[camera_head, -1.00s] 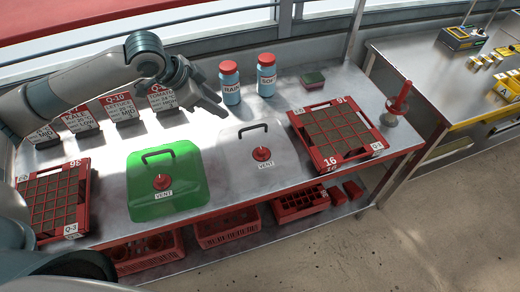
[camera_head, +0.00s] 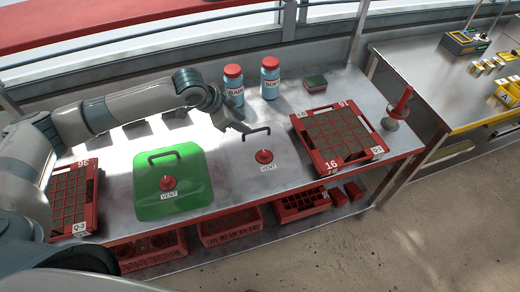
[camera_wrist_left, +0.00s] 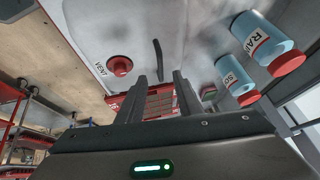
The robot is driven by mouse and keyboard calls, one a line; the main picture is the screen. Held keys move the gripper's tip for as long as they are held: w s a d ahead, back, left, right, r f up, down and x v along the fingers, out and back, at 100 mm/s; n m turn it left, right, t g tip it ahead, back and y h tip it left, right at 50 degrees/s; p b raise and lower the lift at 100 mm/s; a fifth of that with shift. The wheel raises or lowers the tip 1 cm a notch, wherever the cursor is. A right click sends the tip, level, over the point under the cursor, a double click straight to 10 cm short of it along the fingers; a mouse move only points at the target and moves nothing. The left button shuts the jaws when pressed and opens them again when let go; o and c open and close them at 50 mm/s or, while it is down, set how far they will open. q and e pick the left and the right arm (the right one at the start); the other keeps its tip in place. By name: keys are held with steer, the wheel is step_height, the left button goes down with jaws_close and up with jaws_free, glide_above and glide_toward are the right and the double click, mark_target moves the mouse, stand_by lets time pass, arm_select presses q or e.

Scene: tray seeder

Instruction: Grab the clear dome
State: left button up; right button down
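The clear dome (camera_head: 250,160) sits on the metal bench in the head view, between a green dome and a red-framed tray. It has a dark bar handle (camera_head: 256,132) and a red vent knob (camera_head: 264,156). Its see-through walls are hard to make out against the glare. My left gripper (camera_head: 242,126) is at the upper left of the handle, open and empty. In the left wrist view the gap between the fingertips (camera_wrist_left: 159,78) faces the handle (camera_wrist_left: 158,60), which lies just past them. Contact is not visible. My right gripper is not in view.
The green dome (camera_head: 148,200) stands to the left. A red seed tray (camera_head: 323,160) is close on the right, another (camera_head: 92,185) at the far left. Two blue bottles (camera_head: 233,93) (camera_head: 270,85) stand behind the gripper. A red-handled tool (camera_head: 400,103) is at the right edge.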

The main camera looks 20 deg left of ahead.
mark_target(254, 131)
arm_select(q)
steer(key=shift+x, duration=0.75)
steer(key=shift+w+d+f+p, duration=0.35)
steer(key=shift+f+p, duration=0.1)
steer(key=shift+p, duration=0.25)
steer(key=p+x, duration=0.1)
steer(key=x, duration=0.2)
steer(key=shift+w+d+f, duration=0.1)
steer(key=shift+f, duration=0.35)
jaws_close()
